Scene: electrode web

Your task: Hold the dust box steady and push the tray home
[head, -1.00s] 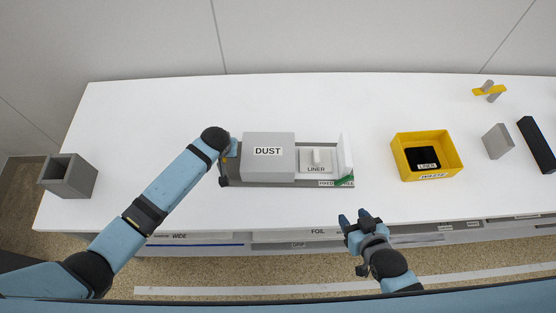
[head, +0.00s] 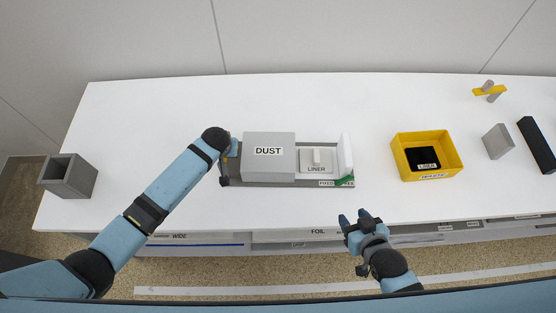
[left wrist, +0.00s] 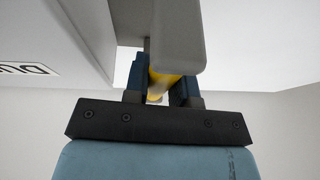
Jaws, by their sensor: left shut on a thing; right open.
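The grey dust box (head: 268,168), labelled DUST, sits on a dark base (head: 250,183) on the table. The tray (head: 329,156) sticks out from the box's right side, with a white upright end panel (head: 346,151) and a pale block labelled LINER (head: 316,168) in it. My left gripper (head: 231,150) is at the box's left end, partly hidden by its own wrist. In the left wrist view it is shut on a yellow grip (left wrist: 158,84) beside a grey part. My right gripper (head: 361,218) is open and empty at the table's front edge, below and right of the tray.
A yellow waste bin (head: 453,172) holding a black liner piece (head: 423,158) stands right of the tray, with a clear gap between. Grey and black blocks (head: 497,141) lie farther right. A grey open holder (head: 68,176) stands at the left edge. Labelled drawers (head: 318,232) line the table front.

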